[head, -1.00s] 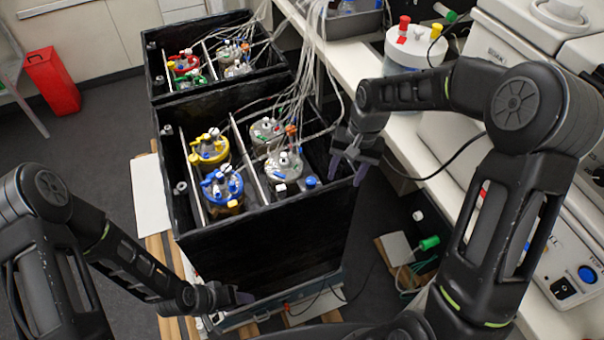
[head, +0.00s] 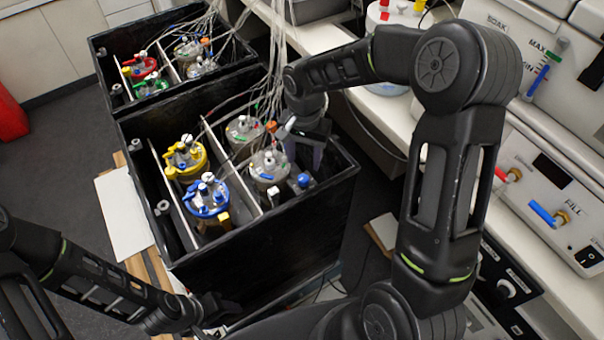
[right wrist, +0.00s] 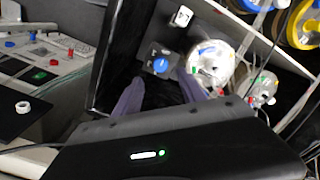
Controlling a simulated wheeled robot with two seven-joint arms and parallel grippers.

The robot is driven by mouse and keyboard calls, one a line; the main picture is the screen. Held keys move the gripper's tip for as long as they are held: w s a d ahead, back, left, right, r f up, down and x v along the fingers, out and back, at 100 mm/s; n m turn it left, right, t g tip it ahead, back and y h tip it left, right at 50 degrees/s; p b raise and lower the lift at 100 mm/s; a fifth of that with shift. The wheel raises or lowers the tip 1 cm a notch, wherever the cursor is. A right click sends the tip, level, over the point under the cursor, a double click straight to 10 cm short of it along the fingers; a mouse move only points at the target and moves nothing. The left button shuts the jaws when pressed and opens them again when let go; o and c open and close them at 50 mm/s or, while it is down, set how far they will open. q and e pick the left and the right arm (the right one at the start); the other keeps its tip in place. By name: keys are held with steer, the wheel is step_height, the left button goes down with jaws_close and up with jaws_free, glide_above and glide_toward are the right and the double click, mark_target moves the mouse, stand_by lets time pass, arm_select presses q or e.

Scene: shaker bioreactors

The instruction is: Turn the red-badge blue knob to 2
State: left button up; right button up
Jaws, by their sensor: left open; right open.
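A blue knob (head: 304,180) on a dark block stands in the right front corner of the nearer black box (head: 270,235). The right wrist view shows the knob (right wrist: 161,65) just ahead of my right fingertips, roughly midway between them. I cannot make out a red badge on it. My right gripper (head: 304,160) is open, its purple fingers over the box beside the knob; it also shows in the wrist view (right wrist: 161,79). I cannot tell whether they touch the block. My left gripper (head: 222,306) is low in front of the box, open and away from the knob.
A white-lidded vessel (right wrist: 210,62) stands close beside the knob. Yellow (head: 186,158) and blue-lidded (head: 208,198) vessels stand left of a divider. Tubes hang down behind my right gripper. The bench carries a blue-handled valve (head: 548,214).

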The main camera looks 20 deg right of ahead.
mark_target(303, 177)
steer(key=shift+f+p, duration=0.55)
steer(key=shift+f, duration=3.4)
jaws_close()
